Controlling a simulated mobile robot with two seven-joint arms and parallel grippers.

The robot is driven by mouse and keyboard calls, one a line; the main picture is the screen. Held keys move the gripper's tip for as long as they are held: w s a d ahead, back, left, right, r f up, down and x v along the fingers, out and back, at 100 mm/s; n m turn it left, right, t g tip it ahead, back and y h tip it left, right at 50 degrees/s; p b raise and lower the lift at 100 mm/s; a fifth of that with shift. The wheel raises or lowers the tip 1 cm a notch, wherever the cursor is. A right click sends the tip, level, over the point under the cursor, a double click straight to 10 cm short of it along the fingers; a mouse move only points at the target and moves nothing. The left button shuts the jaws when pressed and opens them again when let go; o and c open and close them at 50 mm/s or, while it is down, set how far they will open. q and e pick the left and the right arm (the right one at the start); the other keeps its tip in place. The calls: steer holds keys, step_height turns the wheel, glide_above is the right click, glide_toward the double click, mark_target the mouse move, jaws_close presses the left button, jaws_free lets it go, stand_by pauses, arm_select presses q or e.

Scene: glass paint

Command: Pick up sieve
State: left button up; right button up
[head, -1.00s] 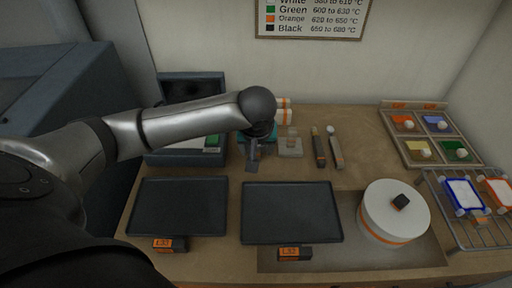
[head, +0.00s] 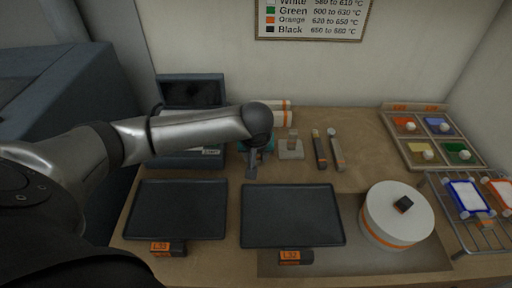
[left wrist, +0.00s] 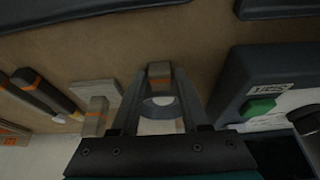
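My left gripper (head: 250,172) points down over the back of the table, just behind the gap between the two dark trays. In the left wrist view its fingers (left wrist: 160,80) stand on either side of a small thing with a grey, orange-banded handle and a pale round part, which looks like the sieve (left wrist: 160,72). I cannot tell whether the fingers press on it or only flank it. In the head view the arm and gripper largely hide this thing. My right gripper is not in view.
Beside the gripper are a small grey block on a base (head: 291,150) and two orange-banded tools (head: 320,152). A dark device with a green button (left wrist: 258,108) is close on the other side. Dark trays (head: 292,215) and a round white kiln (head: 398,212) are in front.

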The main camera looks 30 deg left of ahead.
arm_select(q)
jaws_close()
stand_by(0.4)
